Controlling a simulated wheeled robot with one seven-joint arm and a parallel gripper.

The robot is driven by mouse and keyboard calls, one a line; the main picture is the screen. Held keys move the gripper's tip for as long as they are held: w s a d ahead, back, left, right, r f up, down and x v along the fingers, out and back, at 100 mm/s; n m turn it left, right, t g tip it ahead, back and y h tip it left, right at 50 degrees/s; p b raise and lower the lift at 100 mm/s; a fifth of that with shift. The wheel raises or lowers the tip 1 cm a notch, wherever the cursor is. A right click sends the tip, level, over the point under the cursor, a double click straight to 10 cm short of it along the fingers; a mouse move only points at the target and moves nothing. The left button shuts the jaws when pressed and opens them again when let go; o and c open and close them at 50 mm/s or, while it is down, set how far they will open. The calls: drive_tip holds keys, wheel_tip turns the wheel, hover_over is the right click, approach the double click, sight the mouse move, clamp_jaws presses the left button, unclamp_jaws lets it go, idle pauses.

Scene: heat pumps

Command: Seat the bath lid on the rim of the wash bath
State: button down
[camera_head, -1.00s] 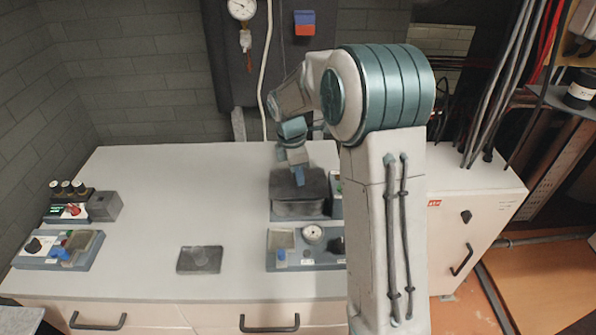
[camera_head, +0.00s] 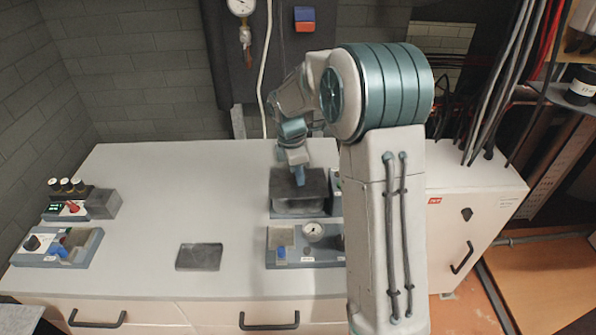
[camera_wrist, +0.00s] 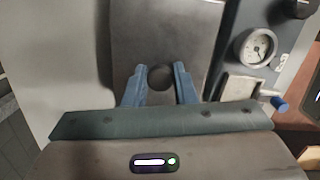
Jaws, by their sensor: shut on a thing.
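My gripper (camera_head: 299,179) is shut on the dark round knob (camera_wrist: 160,77) of the bath lid. In the wrist view its two blue fingers stand on either side of the knob. The lid (camera_wrist: 168,35) is a grey plate that spreads out beneath the fingers. In the head view the dark lid (camera_head: 316,183) is over the grey wash bath (camera_head: 300,208) at the back right of the worktop. The lid looks roughly level. It hides the bath's opening, and I cannot tell whether it touches the rim all round.
A gauge panel (camera_head: 290,258) stands in front of the bath. A dark flat plate (camera_head: 199,257) lies on the worktop to the left. Control units (camera_head: 72,210) stand at the far left. The middle of the worktop (camera_head: 180,200) is clear.

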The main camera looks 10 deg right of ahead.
sight(292, 183)
drive_tip(key=shift+f, duration=0.25)
drive_tip(key=c, duration=1.1)
unclamp_jaws()
wheel_tip(292, 183, up, 14)
drive_tip(key=a, duration=0.1)
drive_tip(key=shift+a+b, duration=0.35)
drive_tip(key=shift+b, duration=0.05)
drive_tip(key=shift+f, duration=0.1)
